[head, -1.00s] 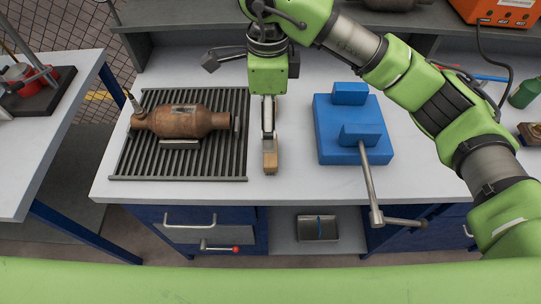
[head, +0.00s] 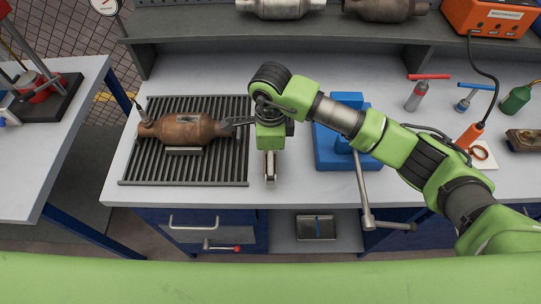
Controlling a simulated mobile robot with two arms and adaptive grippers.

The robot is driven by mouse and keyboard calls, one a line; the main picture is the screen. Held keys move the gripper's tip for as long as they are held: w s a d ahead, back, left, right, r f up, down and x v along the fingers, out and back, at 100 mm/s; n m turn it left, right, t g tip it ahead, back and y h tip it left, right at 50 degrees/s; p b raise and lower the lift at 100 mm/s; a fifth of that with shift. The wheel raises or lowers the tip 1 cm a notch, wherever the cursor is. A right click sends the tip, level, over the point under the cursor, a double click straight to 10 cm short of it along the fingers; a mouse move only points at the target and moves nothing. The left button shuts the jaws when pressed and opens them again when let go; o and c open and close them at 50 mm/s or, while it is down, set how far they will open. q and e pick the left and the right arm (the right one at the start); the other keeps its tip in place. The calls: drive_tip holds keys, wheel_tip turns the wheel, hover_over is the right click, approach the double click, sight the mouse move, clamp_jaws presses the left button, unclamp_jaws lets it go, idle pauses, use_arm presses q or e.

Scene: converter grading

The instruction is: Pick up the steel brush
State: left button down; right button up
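The steel brush (head: 270,167) lies on the light bench top just right of the slatted grate, its long side pointing toward me. Only its near end shows, a narrow brownish piece with pale edges. My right gripper (head: 268,128) comes in from the right and is low over the brush, hiding its far part. One dark finger reaches out to the left over the grate's edge and the other shows partly at the right, so it looks open. Contact with the brush cannot be made out. My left gripper is not in view.
A rusty converter (head: 183,129) lies on the slatted grate (head: 135,172) at left. A blue vise (head: 333,155) with a long handle stands close at right. Behind is a raised shelf (head: 200,42) with more converters. Bottles and small tools lie at far right.

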drive_tip(key=c, duration=1.2)
drive_tip(key=shift+c, duration=0.3)
drive_tip(key=shift+r+b, duration=0.35)
drive_tip(key=shift+b, duration=0.1)
wheel_tip(320, 180, up, 2)
drive_tip(key=shift+a+r+b, duration=0.1)
drive_tip(key=shift+r+b, duration=0.1)
drive_tip(key=shift+b, duration=0.8)
drive_tip(key=s+a+r+b, duration=0.4)
drive_tip(key=s+a+r, duration=0.3)
drive_tip(key=s+r, duration=0.3)
drive_tip(key=shift+s+a, duration=0.4)
drive_tip(key=shift+s, duration=0.4)
